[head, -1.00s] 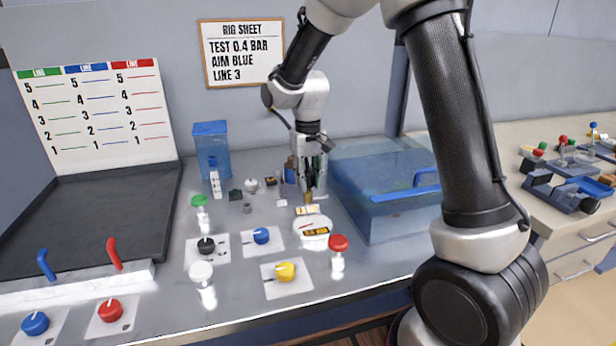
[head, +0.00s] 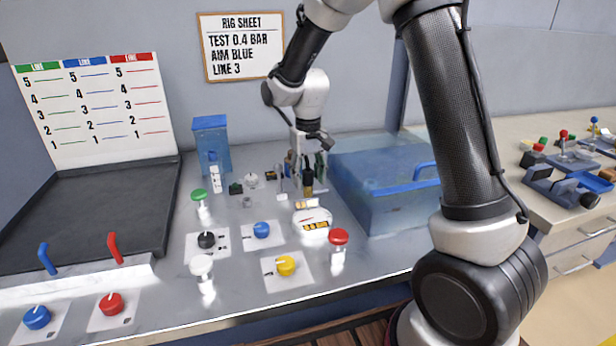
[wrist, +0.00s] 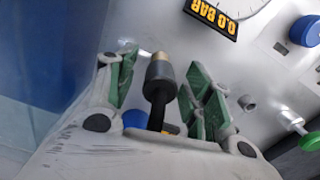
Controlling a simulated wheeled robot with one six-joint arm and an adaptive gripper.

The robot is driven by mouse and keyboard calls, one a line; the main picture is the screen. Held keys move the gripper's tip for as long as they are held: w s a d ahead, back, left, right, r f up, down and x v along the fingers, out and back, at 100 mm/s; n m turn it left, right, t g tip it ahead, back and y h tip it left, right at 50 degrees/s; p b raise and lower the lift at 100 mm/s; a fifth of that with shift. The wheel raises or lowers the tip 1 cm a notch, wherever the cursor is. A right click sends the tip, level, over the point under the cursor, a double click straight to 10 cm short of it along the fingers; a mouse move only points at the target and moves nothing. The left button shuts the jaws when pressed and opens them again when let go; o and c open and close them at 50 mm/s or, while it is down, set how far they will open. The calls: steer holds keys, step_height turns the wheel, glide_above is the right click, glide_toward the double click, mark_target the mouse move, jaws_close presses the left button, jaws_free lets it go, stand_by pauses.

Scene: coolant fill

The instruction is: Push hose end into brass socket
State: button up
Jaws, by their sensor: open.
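My gripper (head: 306,168) is open at the back of the bench. In the wrist view its green-padded fingers (wrist: 161,72) stand apart on both sides of the black hose end (wrist: 160,74), with a gap on each side. The hose end also shows in the head view (head: 308,181), upright below the fingers. A brass piece (wrist: 160,57) sits at its far end, in line with it; it also shows low down in the head view (head: 308,193). I cannot tell how deep the hose end sits in the brass, and the socket's mouth is hidden.
A blue translucent tank (head: 385,205) stands close on the right. A round gauge (head: 312,219) reading 0.0 BAR in the wrist view (wrist: 213,17) lies in front. Knobs, including a blue one (head: 262,230), and a red-capped post (head: 338,240) stand nearer the front edge.

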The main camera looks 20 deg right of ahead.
mark_target(308, 171)
step_height(308, 171, up, 12)
stand_by(0.4)
steer(key=shift+f, duration=0.1)
steer(key=shift+c, duration=0.3)
steer(key=shift+f, duration=0.7)
steer(key=c, duration=0.7)
steer(key=shift+f, duration=0.1)
steer(key=c, duration=0.3)
steer(key=shift+f, duration=2.85)
jaws_close()
